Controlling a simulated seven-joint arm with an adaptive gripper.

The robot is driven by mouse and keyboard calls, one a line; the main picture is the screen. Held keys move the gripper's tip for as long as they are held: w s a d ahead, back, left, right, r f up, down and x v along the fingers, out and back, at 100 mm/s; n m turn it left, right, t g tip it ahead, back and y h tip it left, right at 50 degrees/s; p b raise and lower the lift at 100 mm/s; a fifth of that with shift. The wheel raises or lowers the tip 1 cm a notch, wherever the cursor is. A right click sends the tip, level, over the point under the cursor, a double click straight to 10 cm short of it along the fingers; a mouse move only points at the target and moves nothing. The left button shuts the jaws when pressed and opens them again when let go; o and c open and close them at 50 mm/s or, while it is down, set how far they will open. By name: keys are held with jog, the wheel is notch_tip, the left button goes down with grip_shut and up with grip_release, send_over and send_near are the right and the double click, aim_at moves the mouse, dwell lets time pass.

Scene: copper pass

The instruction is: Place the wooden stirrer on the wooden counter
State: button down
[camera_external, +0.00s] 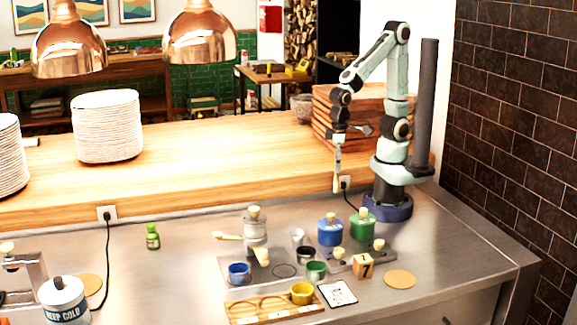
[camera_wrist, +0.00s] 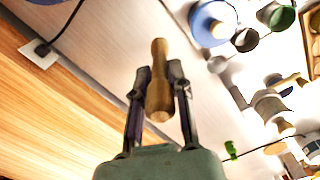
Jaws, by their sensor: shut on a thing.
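My gripper (camera_external: 339,142) is shut on the wooden stirrer (camera_external: 337,171), which hangs roughly upright below it. In the wrist view the stirrer (camera_wrist: 158,75) is a light brown turned piece of wood between the two dark fingers of my gripper (camera_wrist: 160,85). The wooden counter (camera_external: 225,150) is a long, light, raised surface behind the steel worktop. In the external view the stirrer appears in front of the counter's right part, near its front edge. The counter (camera_wrist: 50,115) also fills the left of the wrist view.
Plate stacks (camera_external: 107,127) stand on the counter's left, and stacked wooden boards (camera_external: 322,110) stand at its right end. The counter's middle is clear. The steel worktop (camera_external: 180,270) holds cups, blue and green containers (camera_external: 362,226), and a small green bottle (camera_external: 152,238). Copper lamps (camera_external: 199,40) hang above.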

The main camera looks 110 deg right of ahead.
jog(key=w+d+r+m, duration=0.4)
jog(key=w+d+r, duration=0.1)
jog(key=w+r, duration=0.2)
jog(key=w+d+r+m, duration=0.1)
jog(key=w+d+m, duration=0.15)
jog(key=d, duration=0.35)
jog(key=w+d+r+m, duration=0.1)
jog(key=d+r+m, duration=0.15)
jog(key=d, duration=0.35)
jog(key=s+d+m, duration=0.4)
jog(key=s+d, duration=0.2)
jog(key=d, duration=0.5)
jog(key=s+d+m, duration=0.5)
jog(key=s+d, duration=0.2)
jog(key=d, duration=0.5)
jog(key=shift+w+d+f, duration=1.3)
jog(key=shift+d+f, duration=0.65)
jog(key=shift+f, duration=0.3)
jog(key=shift+w+d+f, duration=1.25)
jog(key=shift+d+f, duration=0.65)
jog(key=shift+f, duration=0.35)
jog(key=shift+w+d+f, duration=1.3)
jog(key=shift+d+f, duration=0.65)
jog(key=shift+f, duration=0.3)
jog(key=shift+f, duration=0.15)
